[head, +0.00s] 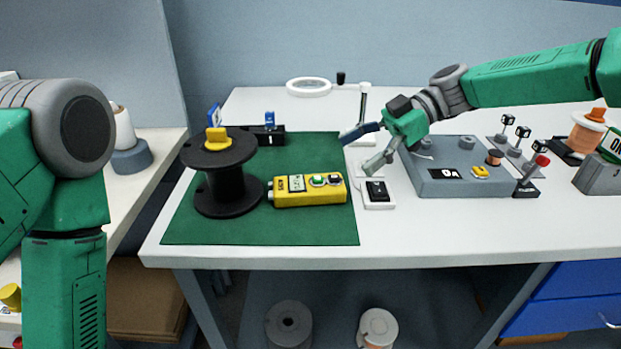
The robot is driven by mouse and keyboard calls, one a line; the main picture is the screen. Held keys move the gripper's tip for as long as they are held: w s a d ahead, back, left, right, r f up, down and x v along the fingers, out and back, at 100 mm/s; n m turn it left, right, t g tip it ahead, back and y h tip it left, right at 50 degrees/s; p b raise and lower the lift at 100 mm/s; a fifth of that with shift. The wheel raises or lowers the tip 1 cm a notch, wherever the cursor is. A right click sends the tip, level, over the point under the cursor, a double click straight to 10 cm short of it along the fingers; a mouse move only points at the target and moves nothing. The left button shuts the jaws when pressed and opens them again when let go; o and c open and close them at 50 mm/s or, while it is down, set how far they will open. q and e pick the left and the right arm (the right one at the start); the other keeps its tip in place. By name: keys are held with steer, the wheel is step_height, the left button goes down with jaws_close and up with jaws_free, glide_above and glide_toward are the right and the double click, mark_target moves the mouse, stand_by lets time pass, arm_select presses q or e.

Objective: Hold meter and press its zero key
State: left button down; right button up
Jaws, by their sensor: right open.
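The yellow meter (292,199) lies on the green mat (290,232) in the head view. Its top face has a small display, a green key, a blue-grey key and dark markings; which key is the zero key is too small to read. My right gripper (358,153) is open and empty, above the table to the upper right of the meter and apart from it. My left arm shows at the left edge; its gripper is out of view.
A black spool (225,190) stands left of the meter. A black switch on a white plate (376,195) lies right of it. A grey device (465,185) and a magnifier lamp (308,88) stand farther off. The mat's front part is clear.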

mark_target(314, 177)
steer(key=b+x, duration=0.2)
steer(key=x, duration=0.5)
steer(key=shift+s+a+f, duration=0.25)
steer(key=shift+b+x, duration=0.5)
steer(key=shift+x, duration=0.45)
steer(key=shift+a+r, duration=0.1)
steer(key=shift+r, duration=0.1)
steer(key=c, duration=0.9)
steer(key=shift+f, duration=0.15)
